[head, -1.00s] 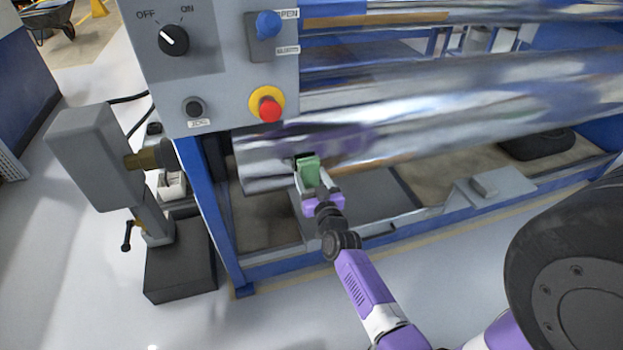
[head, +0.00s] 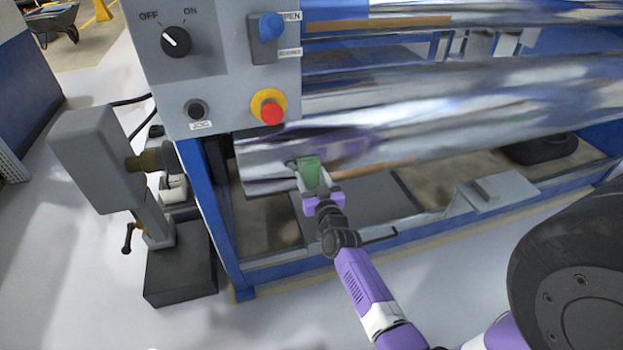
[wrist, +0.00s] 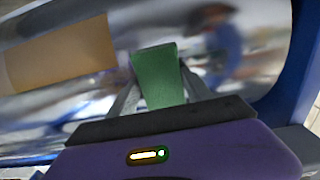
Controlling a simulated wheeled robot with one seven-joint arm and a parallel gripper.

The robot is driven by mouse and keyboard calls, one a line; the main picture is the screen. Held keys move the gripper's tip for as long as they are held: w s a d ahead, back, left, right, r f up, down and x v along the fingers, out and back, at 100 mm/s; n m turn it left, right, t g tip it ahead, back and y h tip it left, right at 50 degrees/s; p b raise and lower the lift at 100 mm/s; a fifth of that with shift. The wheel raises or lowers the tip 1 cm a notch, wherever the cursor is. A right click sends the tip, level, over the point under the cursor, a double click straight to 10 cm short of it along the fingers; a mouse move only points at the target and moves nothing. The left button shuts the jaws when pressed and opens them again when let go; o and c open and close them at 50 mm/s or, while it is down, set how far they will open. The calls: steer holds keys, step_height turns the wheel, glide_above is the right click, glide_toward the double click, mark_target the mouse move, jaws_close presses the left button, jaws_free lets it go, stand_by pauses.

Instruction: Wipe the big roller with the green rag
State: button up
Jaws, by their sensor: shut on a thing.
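The big roller (head: 470,115) is a wide, shiny metal cylinder that runs across the blue machine frame. My gripper (head: 308,176) is at the roller's left part, low on its front face. It is shut on the green rag (head: 311,172). In the wrist view the green rag (wrist: 158,77) stands up between the two fingers, with the shiny big roller (wrist: 70,105) behind it. The rag is at or very near the roller's surface; I cannot tell whether it touches. The rag's far side is hidden.
A grey control panel (head: 222,70) with a dial, a red stop button (head: 271,112) and a blue knob (head: 270,25) hangs just above left of my gripper. A blue frame post (head: 218,215) stands to the left. A grey machine (head: 100,160) stands further left.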

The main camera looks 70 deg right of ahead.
mark_target(340, 163)
steer(key=shift+s+d+f+b, duration=0.25)
steer(key=shift+s+d+b, duration=0.65)
steer(key=shift+b, duration=1.2)
steer(key=s+d+b, duration=0.2)
steer(key=b, duration=0.4)
steer(key=shift+s+b, duration=0.3)
steer(key=shift+s, duration=0.05)
steer(key=shift+s+d+r+b, duration=0.2)
steer(key=shift+s+d+b, duration=0.15)
steer(key=shift+b, duration=0.1)
steer(key=s+d+b, duration=0.1)
steer(key=s+b, duration=0.1)
steer(key=b, duration=0.1)
steer(key=shift+s+d+f+b, duration=0.1)
steer(key=shift+d+b, duration=0.2)
steer(key=shift+d, duration=0.1)
steer(key=shift+s+d+b, duration=0.2)
steer(key=shift+s+b, duration=0.05)
steer(key=shift+b, duration=0.05)
